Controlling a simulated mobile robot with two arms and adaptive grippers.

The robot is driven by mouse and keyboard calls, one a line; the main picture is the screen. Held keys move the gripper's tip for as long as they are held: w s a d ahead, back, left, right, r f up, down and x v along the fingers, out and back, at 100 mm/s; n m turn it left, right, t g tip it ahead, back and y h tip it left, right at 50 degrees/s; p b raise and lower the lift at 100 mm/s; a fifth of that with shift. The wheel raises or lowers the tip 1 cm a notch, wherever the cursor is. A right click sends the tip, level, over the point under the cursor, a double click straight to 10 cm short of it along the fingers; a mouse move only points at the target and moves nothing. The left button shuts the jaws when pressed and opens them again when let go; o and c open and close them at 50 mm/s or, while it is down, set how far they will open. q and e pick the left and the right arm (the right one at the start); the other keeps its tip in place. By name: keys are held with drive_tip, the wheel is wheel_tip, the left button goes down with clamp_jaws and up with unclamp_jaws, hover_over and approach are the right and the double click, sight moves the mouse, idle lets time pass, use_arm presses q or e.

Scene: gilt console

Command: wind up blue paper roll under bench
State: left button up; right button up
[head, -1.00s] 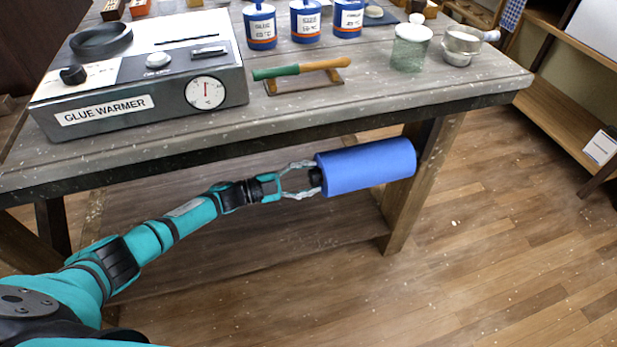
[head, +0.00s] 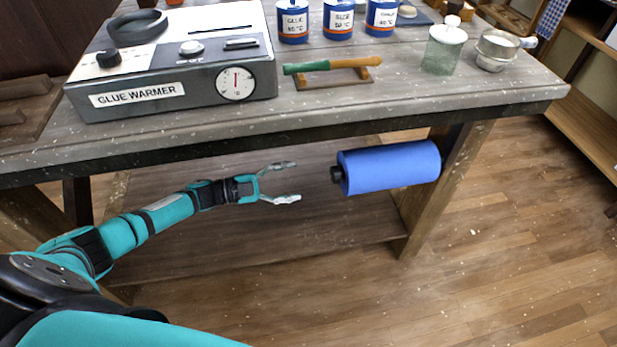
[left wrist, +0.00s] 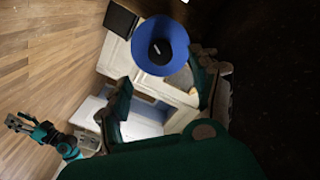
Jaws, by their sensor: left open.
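The blue paper roll (head: 390,168) hangs level under the right part of the bench (head: 440,98), near its right leg. A black knob (head: 337,174) sticks out of its left end. The roll also shows end-on in the left wrist view (left wrist: 178,36), with the black knob (left wrist: 159,52) at its centre. My left gripper (head: 293,182) is open and empty, a short gap left of the knob. In the left wrist view its fingers (left wrist: 163,78) stand apart below the roll. My right gripper (left wrist: 20,122) shows small at the left of the left wrist view.
The bench top bears a glue warmer (head: 175,85), several blue cans (head: 338,20), a green-handled tool on a stand (head: 333,66), a glass jar (head: 443,50) and a metal pot (head: 497,48). A low wooden shelf (head: 270,245) lies below the roll. The floor at right is clear.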

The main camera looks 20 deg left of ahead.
use_arm(q)
drive_tip(key=shift+s+a, duration=0.4)
drive_tip(key=shift+a, duration=0.2)
